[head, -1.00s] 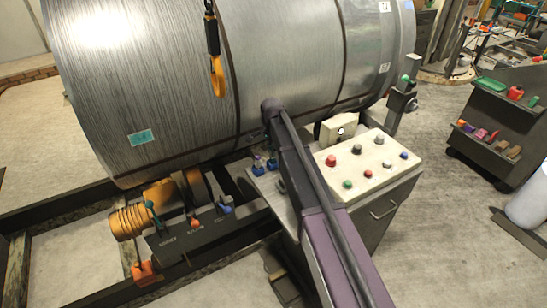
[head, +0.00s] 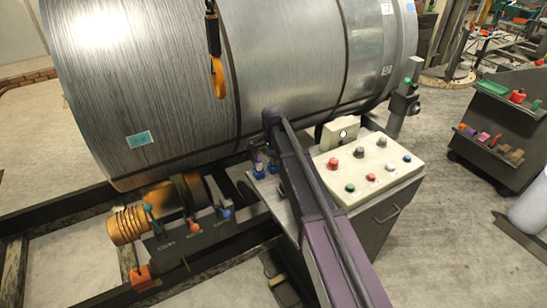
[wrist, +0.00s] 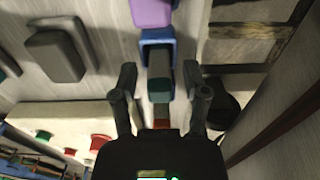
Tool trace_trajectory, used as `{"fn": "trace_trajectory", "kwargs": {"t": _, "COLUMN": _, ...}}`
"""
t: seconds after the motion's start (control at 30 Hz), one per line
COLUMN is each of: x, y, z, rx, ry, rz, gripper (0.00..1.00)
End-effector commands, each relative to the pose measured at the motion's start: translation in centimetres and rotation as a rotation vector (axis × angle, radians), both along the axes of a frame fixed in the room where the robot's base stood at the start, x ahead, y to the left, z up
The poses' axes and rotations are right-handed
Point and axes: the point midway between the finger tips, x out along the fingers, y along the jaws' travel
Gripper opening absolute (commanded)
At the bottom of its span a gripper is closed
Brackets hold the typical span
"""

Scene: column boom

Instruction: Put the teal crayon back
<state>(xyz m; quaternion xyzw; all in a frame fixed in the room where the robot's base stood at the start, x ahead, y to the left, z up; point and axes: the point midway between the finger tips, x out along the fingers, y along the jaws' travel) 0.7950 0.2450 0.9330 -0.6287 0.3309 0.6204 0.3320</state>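In the wrist view, a dark teal block-like piece (wrist: 160,84), which may be the teal crayon, lies between the fingers of my gripper (wrist: 161,88). The fingers stand apart, with a gap on the left side; contact on the right is unclear. A blue holder (wrist: 146,52) is just beyond it, with a purple piece (wrist: 152,12) above. A reddish-brown part (wrist: 162,116) shows below the teal piece. In the head view, small blue holders (head: 259,174) sit at the console's left end; the gripper is hidden behind my arm there.
The console (head: 375,165) carries several coloured buttons. A dark cart (head: 495,125) with coloured items is at right, with open floor between.

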Motion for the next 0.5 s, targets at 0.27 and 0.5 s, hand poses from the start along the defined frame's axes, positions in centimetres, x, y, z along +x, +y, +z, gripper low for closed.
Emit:
{"fn": "trace_trajectory", "kwargs": {"t": 0.27, "x": 0.00, "y": -0.04, "z": 0.04, "rx": 0.000, "ry": 0.000, "rz": 0.000, "gripper": 0.60}}
{"fn": "trace_trajectory", "kwargs": {"t": 0.5, "x": 0.00, "y": -0.06, "z": 0.70, "rx": 0.000, "ry": 0.000, "rz": -0.001, "gripper": 0.60}}
